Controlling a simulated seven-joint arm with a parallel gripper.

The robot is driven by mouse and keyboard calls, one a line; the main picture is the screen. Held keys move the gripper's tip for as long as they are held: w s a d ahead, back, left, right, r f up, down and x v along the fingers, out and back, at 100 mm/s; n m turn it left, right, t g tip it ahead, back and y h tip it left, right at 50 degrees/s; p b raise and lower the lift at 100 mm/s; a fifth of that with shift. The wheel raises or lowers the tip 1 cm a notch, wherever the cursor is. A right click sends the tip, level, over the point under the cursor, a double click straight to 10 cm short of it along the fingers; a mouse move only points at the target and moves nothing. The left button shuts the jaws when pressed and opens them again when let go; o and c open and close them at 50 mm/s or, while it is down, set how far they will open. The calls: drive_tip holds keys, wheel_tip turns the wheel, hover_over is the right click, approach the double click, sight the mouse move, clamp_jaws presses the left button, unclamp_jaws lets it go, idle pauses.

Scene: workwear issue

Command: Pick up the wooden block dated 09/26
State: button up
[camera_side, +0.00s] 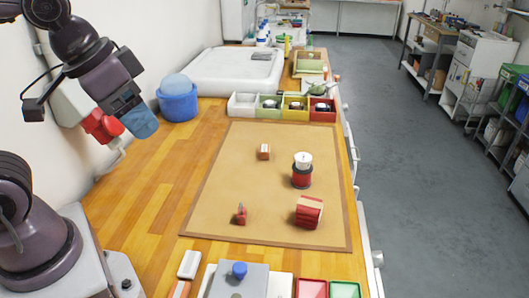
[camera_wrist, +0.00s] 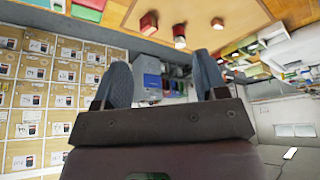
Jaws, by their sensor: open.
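No date is legible on anything, so I cannot tell which piece is the block dated 09/26. On the tan mat (camera_side: 225,185) in the side view stand a small orange block with a pale band (camera_side: 264,153), a larger red block with pale stripes (camera_side: 309,212), a red and dark cylinder with a white top (camera_side: 301,173), and a small red piece (camera_side: 241,215). My gripper (camera_side: 141,124) is high at the left, well away from the mat. In the wrist view my gripper (camera_wrist: 160,62) is open, with nothing between its blue fingers; small reddish pieces (camera_wrist: 148,23) show beyond.
A blue bucket (camera_side: 178,103) and a white tray (camera_side: 245,72) stand behind the mat at left. Colored bins (camera_side: 322,116) line its far edge. Red and green trays (camera_side: 312,289) and a grey plate with a blue knob (camera_side: 239,282) lie at the near edge.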

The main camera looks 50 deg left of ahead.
wheel_tip(320, 180, down, 4)
drive_tip(key=w+r+g, duration=0.1)
drive_tip(key=w+g, duration=0.1)
drive_tip(key=m+t+y, duration=0.4)
drive_tip(key=m+y, duration=0.8)
drive_tip(key=m, duration=1)
approach(265, 149)
drive_tip(key=s, duration=0.4)
drive_tip(key=s+a, duration=0.1)
drive_tip(key=s, duration=0.2)
drive_tip(key=shift+s+r, duration=0.1)
drive_tip(key=shift+r, duration=0.25)
drive_tip(key=w+m, duration=0.1)
drive_tip(key=w+d+m+t+h, duration=0.1)
drive_tip(key=w, duration=0.1)
drive_tip(key=w+m+t, duration=0.1)
drive_tip(key=m, duration=0.1)
drive_tip(key=shift+w+d+r+h, duration=0.25)
drive_tip(key=shift+r+h, duration=0.05)
drive_tip(key=shift+r, duration=0.1)
drive_tip(key=x, duration=0.7)
drive_tip(key=shift+w+a+f, duration=0.15)
drive_tip(key=shift+w+f, duration=0.05)
drive_tip(key=shift+x, duration=2.6)
drive_tip(key=shift+s+f, duration=0.1)
drive_tip(key=shift+s, duration=0.05)
